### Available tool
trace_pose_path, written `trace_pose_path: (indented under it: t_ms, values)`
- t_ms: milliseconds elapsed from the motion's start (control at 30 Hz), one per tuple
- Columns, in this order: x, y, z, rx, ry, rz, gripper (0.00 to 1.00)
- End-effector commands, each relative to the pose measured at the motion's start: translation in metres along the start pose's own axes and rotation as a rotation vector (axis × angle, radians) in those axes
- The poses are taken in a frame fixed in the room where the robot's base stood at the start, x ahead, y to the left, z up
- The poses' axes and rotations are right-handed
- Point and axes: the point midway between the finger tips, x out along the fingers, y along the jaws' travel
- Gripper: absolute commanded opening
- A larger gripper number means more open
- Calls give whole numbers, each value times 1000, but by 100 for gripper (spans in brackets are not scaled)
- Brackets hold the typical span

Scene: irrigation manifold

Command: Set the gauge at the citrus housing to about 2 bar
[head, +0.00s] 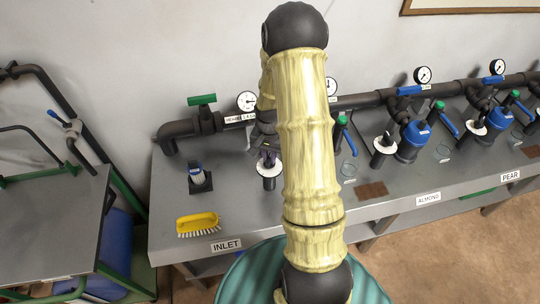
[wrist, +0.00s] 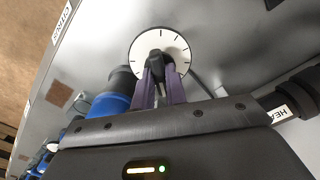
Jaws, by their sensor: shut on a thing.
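My gripper (wrist: 160,85) has purple fingers and is shut on a black knob (wrist: 157,66) in the middle of a white dial with black tick marks (wrist: 142,47). In the head view my gripper (head: 267,155) is above the same white dial (head: 268,170), on a dark post. A CITRUS label (wrist: 62,24) and a blue housing (wrist: 117,92) show in the wrist view; in the head view my arm hides that housing. A round gauge (head: 331,87) shows partly behind my arm; its needle is too small to read. Another gauge (head: 247,101) stands left of my arm.
A green-handled valve (head: 202,100) sits on the dark pipe. A yellow brush (head: 198,223) lies near the INLET label (head: 226,245). The ALMOND (head: 428,198) and PEAR (head: 511,176) stations stand at the right. A cart (head: 60,225) is at the left.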

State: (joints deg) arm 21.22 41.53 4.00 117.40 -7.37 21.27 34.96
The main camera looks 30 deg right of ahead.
Motion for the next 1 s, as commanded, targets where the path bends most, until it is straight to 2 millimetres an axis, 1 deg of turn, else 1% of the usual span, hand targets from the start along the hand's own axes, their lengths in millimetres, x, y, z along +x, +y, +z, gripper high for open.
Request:
trace_pose_path:
  t_ms: [133,400,433,500,533,833,1000]
  values:
    - [0,0,0,-63,-2,0,0]
    - [0,0,0,-67,-2,0,0]
    - [0,0,0,-67,-2,0,18]
    - [0,0,0,-67,-2,0,31]
    - [0,0,0,-67,-1,0,35]
    - [-1,0,0,-66,0,0,35]
    - [-12,0,-1,-66,2,-1,35]
